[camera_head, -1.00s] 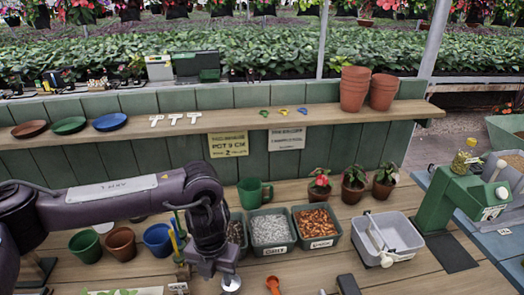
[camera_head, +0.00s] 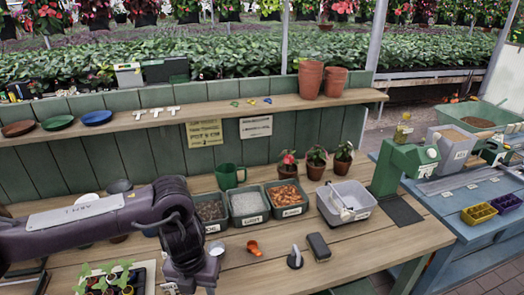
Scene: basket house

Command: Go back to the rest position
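My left arm comes in from the left, over the wooden potting bench (camera_head: 385,252). My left gripper (camera_head: 194,284) points down at the bench's front, right of a seedling tray (camera_head: 150,276). Its fingertips are small and dark near the bottom edge, so I cannot tell whether they are open or shut. I see nothing clearly held in it. A round silver object (camera_head: 215,248) lies just beyond it to the right. My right gripper is not in view.
Several bins, including a white-gravel bin (camera_head: 246,203), line the bench's middle, with a green mug (camera_head: 228,176) behind. A grey tub (camera_head: 347,203) stands right of them. An orange scoop (camera_head: 254,248) and a dark brush (camera_head: 319,247) lie in front. The bench's front right is clear.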

